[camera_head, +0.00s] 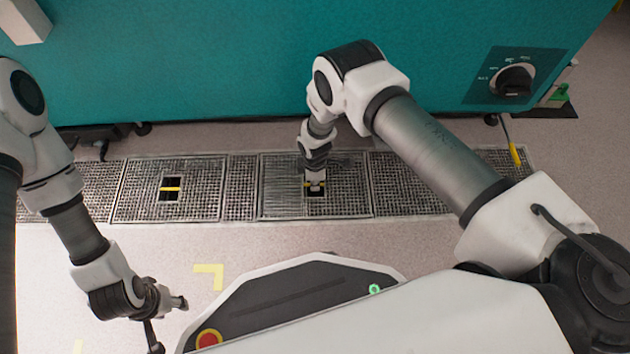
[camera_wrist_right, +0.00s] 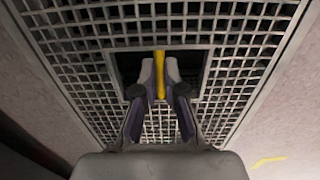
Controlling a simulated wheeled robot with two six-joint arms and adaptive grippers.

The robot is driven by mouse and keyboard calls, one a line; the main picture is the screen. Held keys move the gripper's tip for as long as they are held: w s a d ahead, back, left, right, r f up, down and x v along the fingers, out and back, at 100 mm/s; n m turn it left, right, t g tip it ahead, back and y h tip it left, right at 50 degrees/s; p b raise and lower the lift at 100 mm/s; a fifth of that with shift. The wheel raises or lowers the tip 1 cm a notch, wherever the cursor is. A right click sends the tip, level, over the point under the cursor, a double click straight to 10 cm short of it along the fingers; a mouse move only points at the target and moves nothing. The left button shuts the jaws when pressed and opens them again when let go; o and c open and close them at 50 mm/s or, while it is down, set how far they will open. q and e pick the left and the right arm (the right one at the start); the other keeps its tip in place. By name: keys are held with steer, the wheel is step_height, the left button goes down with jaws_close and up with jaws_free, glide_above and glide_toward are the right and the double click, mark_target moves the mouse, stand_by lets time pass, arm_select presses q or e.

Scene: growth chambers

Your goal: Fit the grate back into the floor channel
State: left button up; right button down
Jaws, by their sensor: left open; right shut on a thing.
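The grate (camera_head: 344,196) is a grey metal mesh panel with a square opening and a yellow bar across it. It lies in line with the row of panels along the floor channel; I cannot tell whether it is flush. My right gripper (camera_head: 316,186) reaches down into the opening. In the right wrist view, the right gripper (camera_wrist_right: 160,68) is shut on the yellow bar (camera_wrist_right: 160,82), with grate mesh (camera_wrist_right: 235,50) around it. My left gripper (camera_head: 168,322) is open and empty above the pale floor at lower left, away from the grate.
A similar panel (camera_head: 140,202) with its own yellow bar lies to the left, with a narrow mesh strip (camera_head: 240,190) between. Another panel (camera_head: 400,190) adjoins on the right. The teal chamber (camera_head: 200,60) stands behind. A cable with a yellow end (camera_head: 515,153) hangs at right.

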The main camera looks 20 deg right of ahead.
steer(key=c, duration=1.2)
jaws_free()
step_height(320, 180, up, 12)
steer(key=shift+r, duration=0.15)
